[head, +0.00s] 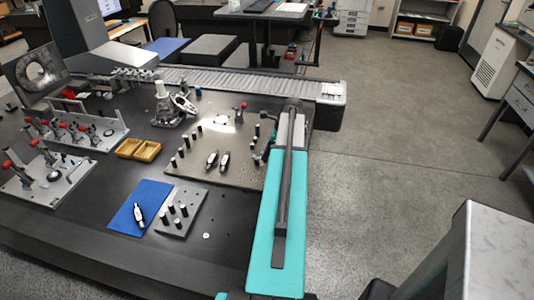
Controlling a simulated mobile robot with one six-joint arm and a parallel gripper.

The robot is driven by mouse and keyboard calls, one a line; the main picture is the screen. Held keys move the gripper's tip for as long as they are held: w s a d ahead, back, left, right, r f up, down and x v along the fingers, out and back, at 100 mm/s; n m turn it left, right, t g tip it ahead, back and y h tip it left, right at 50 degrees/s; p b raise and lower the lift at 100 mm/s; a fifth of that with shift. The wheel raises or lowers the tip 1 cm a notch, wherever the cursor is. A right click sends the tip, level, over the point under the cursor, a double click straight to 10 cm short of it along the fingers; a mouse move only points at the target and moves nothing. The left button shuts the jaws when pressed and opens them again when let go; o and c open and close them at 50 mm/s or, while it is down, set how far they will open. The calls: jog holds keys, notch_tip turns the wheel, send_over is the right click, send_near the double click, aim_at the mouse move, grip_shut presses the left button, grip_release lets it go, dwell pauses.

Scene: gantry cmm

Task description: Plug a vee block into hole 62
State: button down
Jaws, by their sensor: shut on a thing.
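My arm runs up the right side of the table, and my gripper (268,133) is at its far end, beside the right edge of the grey hole plate (200,175). It is shut on a small part, which is too small and dark to identify. Several dark upright pegs stand on the plate, and two black-and-white pieces (217,160) are on its front part. Hole numbers cannot be read, so hole 62 cannot be picked out. No vee block can be told apart for certain.
A blue mat (125,222) with one black-and-white piece and a small grey plate (170,222) with several pegs are in front. Red-handled clamp fixtures (70,130) fill the left. A ribbed grey rail (230,80) closes the back.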

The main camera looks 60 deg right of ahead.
jog(key=b, duration=0.5)
send_over(262, 174)
jog(key=s, duration=0.2)
jog(key=shift+d+f, duration=0.25)
jog(key=shift+f, duration=1.25)
jog(key=shift+d+f, duration=0.2)
jog(key=shift+f, duration=1.3)
jog(key=shift+p, duration=0.3)
jog(key=shift+p, duration=0.95)
jog(key=shift+f, duration=0.85)
jog(key=c, duration=1.6)
grip_release()
jog(key=shift+o, duration=0.2)
jog(key=b+v, duration=0.2)
jog(key=v, duration=1.1)
jog(key=shift+s+r, duration=0.2)
jog(key=shift+r, duration=0.2)
